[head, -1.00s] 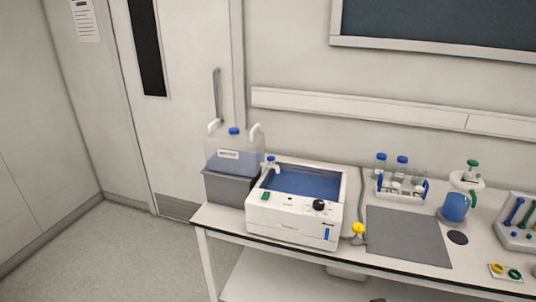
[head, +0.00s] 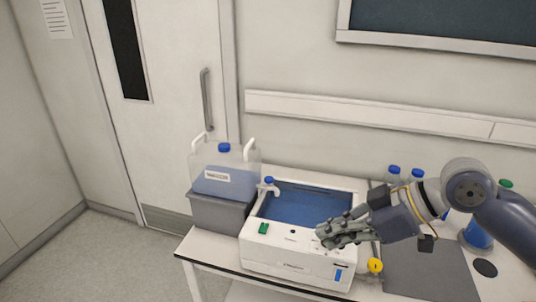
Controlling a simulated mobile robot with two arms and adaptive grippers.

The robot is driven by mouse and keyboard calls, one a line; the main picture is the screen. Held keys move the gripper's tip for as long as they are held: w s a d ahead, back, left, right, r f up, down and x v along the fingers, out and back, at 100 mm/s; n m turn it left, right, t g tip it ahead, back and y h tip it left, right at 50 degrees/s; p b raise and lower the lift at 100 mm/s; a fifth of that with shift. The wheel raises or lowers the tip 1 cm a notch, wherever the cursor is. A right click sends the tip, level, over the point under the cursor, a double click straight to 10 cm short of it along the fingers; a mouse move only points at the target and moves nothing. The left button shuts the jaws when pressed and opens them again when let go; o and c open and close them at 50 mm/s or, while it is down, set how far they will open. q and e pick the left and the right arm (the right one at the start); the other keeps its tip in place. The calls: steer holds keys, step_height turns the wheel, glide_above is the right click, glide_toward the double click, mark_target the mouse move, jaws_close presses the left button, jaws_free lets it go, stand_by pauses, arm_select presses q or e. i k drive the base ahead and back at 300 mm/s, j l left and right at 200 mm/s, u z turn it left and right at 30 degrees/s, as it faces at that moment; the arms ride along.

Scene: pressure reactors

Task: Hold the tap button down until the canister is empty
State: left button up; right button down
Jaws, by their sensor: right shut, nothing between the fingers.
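The clear canister (head: 224,176) with a blue cap and white handles stands on a grey block at the left end of the bench. It holds blue liquid. A small tap (head: 268,187) with a blue button on top reaches over the left rim of the white bath (head: 296,262), which holds blue liquid. My right gripper (head: 322,238) is shut and empty over the right front of the bath, hiding its black knob. It is apart from the tap button, to its right and nearer the front. My left gripper is not in view.
A yellow valve (head: 375,265) sits at the bath's right side. A grey mat (head: 428,272) lies further right, partly under my right arm. Blue-capped bottles (head: 394,172) stand behind the arm. A door (head: 165,110) is at the back left.

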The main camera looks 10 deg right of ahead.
mark_target(269, 179)
steer(key=i, duration=1.25)
